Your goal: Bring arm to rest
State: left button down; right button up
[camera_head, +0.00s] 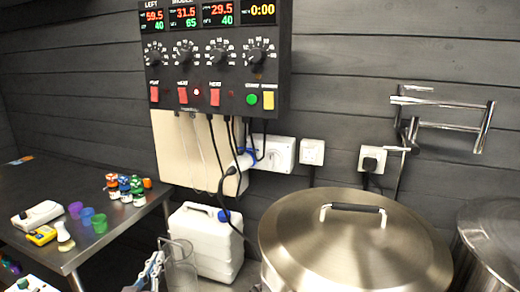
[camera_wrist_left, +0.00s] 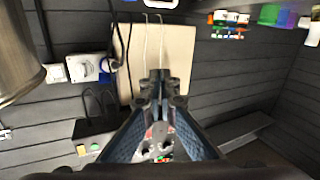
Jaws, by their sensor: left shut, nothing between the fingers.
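My left gripper (camera_head: 152,270) shows at the bottom edge of the head view, left of the white jerrycan and beside a clear vessel. In the left wrist view its fingers (camera_wrist_left: 160,82) come together at the tips, shut with nothing between them. Most of the left arm is out of the head view. My right gripper is in neither view.
A metal table (camera_head: 100,196) at left holds small bottles, coloured cups and white devices. A white jerrycan (camera_head: 206,240), a clear vessel (camera_head: 181,265) and a large lidded kettle (camera_head: 350,240) stand close by. A control panel (camera_head: 215,60) hangs on the wall.

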pick_arm(q)
jog(key=s+d+f+m+g, duration=0.15)
jog(key=s+f+g, duration=0.65)
jog(key=s+f, duration=0.85)
jog(key=s+d+f+m+g, duration=0.1)
jog(key=s+d+f+g, duration=0.15)
jog(key=s, duration=0.65)
jog(key=s+d+f+m+g, duration=0.1)
jog(key=s+f+g, duration=0.3)
jog(key=s, duration=0.4)
notch_tip(320, 180, down, 24)
jog(key=s+a+f+g, duration=0.2)
jog(key=s+a+f, duration=0.1)
jog(key=s+f, duration=1.5)
jog(key=shift+s+f+h, duration=0.15)
jog(key=shift+s+h, duration=0.15)
